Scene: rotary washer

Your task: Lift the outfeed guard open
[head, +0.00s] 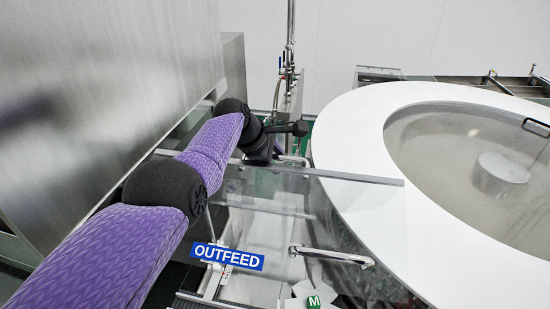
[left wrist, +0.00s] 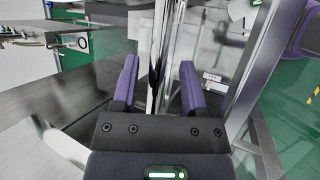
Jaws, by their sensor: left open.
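The outfeed guard looks like a clear panel (head: 265,205) left of the round white machine, with a pale strip (head: 345,176) along its far edge. A blue OUTFEED label (head: 228,256) shows at its near side. A metal bar handle (head: 330,256) sits at the right of the label. How far the guard is raised I cannot tell. My left gripper (head: 270,154) is at the guard's far left end, its fingers mostly hidden by the wrist. In the left wrist view the left gripper (left wrist: 160,82) is open, with an upright shiny bar (left wrist: 162,45) showing between its purple fingers; contact is unclear. My right gripper is not in view.
The round white rim (head: 375,130) of the washer fills the right side. A large steel cabinet (head: 100,90) stands close along the left of my arm. Pipes (head: 289,60) rise behind the gripper.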

